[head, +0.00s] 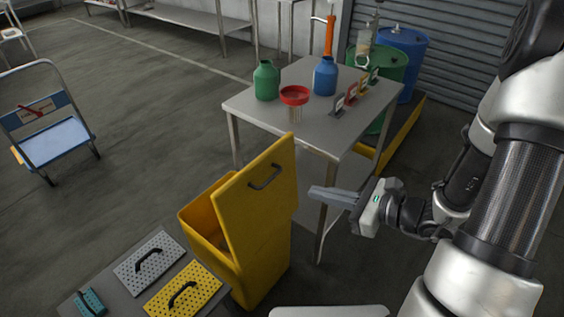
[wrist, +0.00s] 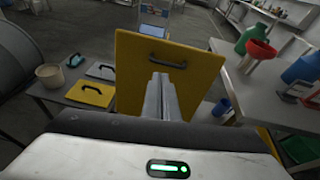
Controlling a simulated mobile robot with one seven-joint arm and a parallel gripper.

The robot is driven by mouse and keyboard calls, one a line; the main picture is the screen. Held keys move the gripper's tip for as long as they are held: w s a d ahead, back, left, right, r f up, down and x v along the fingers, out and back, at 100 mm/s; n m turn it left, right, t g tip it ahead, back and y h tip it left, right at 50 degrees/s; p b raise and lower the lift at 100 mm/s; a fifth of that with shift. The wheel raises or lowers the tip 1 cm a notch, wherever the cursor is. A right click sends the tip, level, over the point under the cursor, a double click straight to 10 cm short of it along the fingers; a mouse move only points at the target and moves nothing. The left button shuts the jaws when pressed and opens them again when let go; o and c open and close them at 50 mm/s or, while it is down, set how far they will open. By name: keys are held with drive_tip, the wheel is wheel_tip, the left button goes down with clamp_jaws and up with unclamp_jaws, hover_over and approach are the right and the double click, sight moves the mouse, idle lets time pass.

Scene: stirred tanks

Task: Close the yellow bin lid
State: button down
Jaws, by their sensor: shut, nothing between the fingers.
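The yellow bin (head: 262,268) stands on the floor left of the metal table. Its yellow lid (head: 258,208) is open and stands up almost vertically, with a dark handle (head: 265,177) on the face toward my gripper. The bin's opening shows to the left of the lid. My gripper (head: 314,192) is to the right of the lid, a short way from it, with its fingers together and empty. In the wrist view the fingers (wrist: 160,78) point at the lid (wrist: 205,88), with the handle (wrist: 166,61) just beyond their tips. I cannot tell any contact.
A metal table (head: 325,130) behind holds a green bottle (head: 266,82), a blue bottle (head: 325,78) and a red funnel (head: 294,96). A low table at front left holds a grey plate (head: 149,263) and a yellow plate (head: 184,296). Open floor lies to the left.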

drive_tip(key=w+a+f+m+t+b, duration=0.1)
drive_tip(key=w+a+f+b, duration=0.1)
drive_tip(key=w+a+f, duration=0.3)
drive_tip(key=w+a, duration=0.4)
drive_tip(key=shift+a+f+m, duration=0.15)
drive_tip(key=shift+f+m, duration=0.1)
drive_tip(key=shift+m, duration=0.05)
drive_tip(key=shift+h, duration=0.3)
